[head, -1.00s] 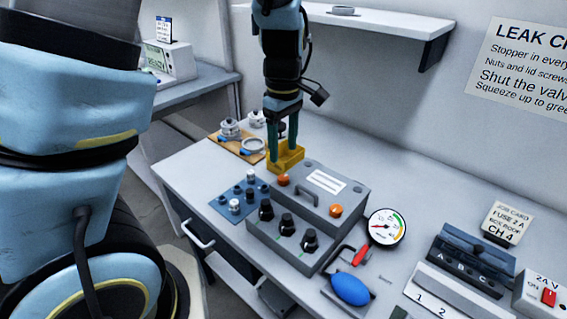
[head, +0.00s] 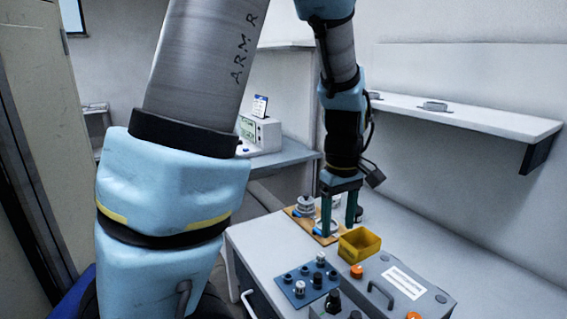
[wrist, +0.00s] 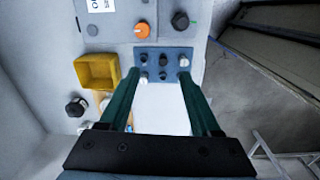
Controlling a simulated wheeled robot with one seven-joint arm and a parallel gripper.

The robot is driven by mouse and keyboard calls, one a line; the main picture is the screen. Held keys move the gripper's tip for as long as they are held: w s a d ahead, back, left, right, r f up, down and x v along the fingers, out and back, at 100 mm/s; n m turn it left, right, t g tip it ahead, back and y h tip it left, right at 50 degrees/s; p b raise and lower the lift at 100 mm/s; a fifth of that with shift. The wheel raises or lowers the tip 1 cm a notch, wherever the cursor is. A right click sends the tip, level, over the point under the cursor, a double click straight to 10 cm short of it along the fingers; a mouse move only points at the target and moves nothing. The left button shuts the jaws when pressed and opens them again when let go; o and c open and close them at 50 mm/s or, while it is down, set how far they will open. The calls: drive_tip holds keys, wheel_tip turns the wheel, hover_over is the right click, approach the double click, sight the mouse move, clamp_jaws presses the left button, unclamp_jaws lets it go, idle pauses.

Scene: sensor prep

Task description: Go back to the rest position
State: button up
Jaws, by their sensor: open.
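My gripper (head: 340,222) hangs from my arm above the left part of the workbench, its two green fingers pointing down. The fingers are apart with nothing between them. In the head view they overlap a wooden board (head: 300,222) with metal parts, behind the yellow bin (head: 359,244). In the wrist view the gripper (wrist: 163,95) shows its fingers spread over the white bench top, beside the blue plate with knobs (wrist: 140,65). The yellow bin (wrist: 97,72) lies left of the fingers there and looks empty.
A grey box (head: 425,285) with a handle and orange knobs stands at the bench's front. A wall shelf (head: 480,118) hangs at right. A white instrument (head: 262,135) sits on a side table at the back.

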drive_tip(key=s+a+m+t, duration=0.1)
drive_tip(key=a+m, duration=0.5)
drive_tip(key=a, duration=1.4)
drive_tip(key=shift+a+t, duration=0.3)
drive_tip(key=shift+a, duration=0.05)
